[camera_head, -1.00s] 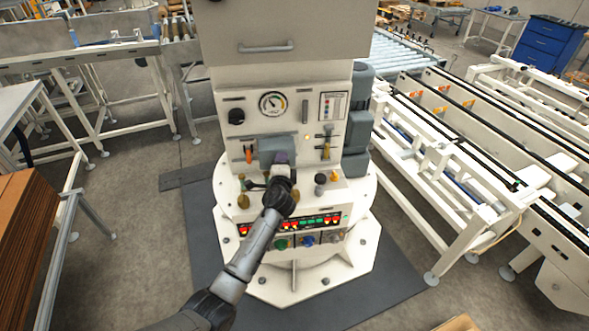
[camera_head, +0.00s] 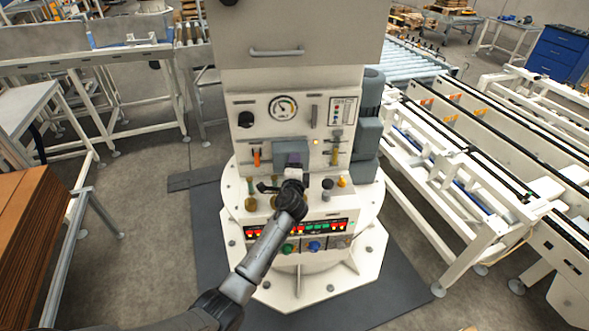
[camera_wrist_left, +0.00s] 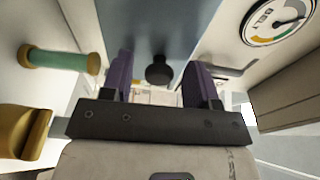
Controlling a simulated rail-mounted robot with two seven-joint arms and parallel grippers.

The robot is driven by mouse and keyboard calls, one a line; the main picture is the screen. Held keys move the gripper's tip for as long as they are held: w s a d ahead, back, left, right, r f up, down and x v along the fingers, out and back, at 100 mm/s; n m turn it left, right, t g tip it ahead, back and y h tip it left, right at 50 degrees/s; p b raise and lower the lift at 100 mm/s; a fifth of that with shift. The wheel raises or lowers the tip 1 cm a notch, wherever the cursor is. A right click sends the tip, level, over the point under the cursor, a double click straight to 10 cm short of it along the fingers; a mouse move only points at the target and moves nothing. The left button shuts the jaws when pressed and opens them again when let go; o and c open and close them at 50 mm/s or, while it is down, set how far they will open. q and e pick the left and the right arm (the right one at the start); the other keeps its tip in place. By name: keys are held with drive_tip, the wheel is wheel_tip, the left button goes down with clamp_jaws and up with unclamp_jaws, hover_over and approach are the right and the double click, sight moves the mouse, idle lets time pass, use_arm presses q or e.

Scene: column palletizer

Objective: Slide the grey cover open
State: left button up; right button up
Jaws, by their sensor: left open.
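The grey cover (camera_head: 290,147) is a small blue-grey plate on the front panel of the cream machine column. It also fills the top middle of the left wrist view (camera_wrist_left: 155,25), with a dark round knob (camera_wrist_left: 159,71) on it. My left gripper (camera_head: 295,161) is right in front of the cover and hides its lower part in the head view. In the wrist view its two purple fingers (camera_wrist_left: 158,80) are apart, one on each side of the knob, with gaps between. Whether they reach the knob's depth is unclear. My right gripper is not in view.
A gauge (camera_head: 283,107) and a black dial (camera_head: 246,119) sit above the cover. An orange lever (camera_head: 256,156) is left of it and a yellow-handled slider (camera_head: 335,155) right. Lit displays and coloured buttons lie below. A green-and-brass handle (camera_wrist_left: 60,60) is close left in the wrist view.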

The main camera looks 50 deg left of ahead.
use_arm(q)
drive_tip(key=v, duration=1.3)
drive_tip(key=shift+s+d, duration=0.3)
drive_tip(key=s+d+f+n+g+h, duration=0.3)
drive_tip(key=s+d+n+g+h, duration=0.2)
drive_tip(key=s+d+n+h, duration=0.6)
drive_tip(key=s+d+f+m+g, duration=0.1)
drive_tip(key=s+d+f, duration=0.25)
drive_tip(key=s, duration=0.35)
drive_tip(key=s+d+f+m+g+h, duration=0.1)
drive_tip(key=s+d+f+g, duration=0.1)
drive_tip(key=s+f, duration=0.35)
drive_tip(key=s+d+f+m+g, duration=0.1)
drive_tip(key=s+d+f+m, duration=0.15)
drive_tip(key=s, duration=0.55)
wheel_tip(320, 180, up, 24)
drive_tip(key=p, duration=2.4)
drive_tip(key=shift+s+n+g, duration=0.3)
drive_tip(key=shift+s+n, duration=0.15)
drive_tip(key=shift+s, duration=0.05)
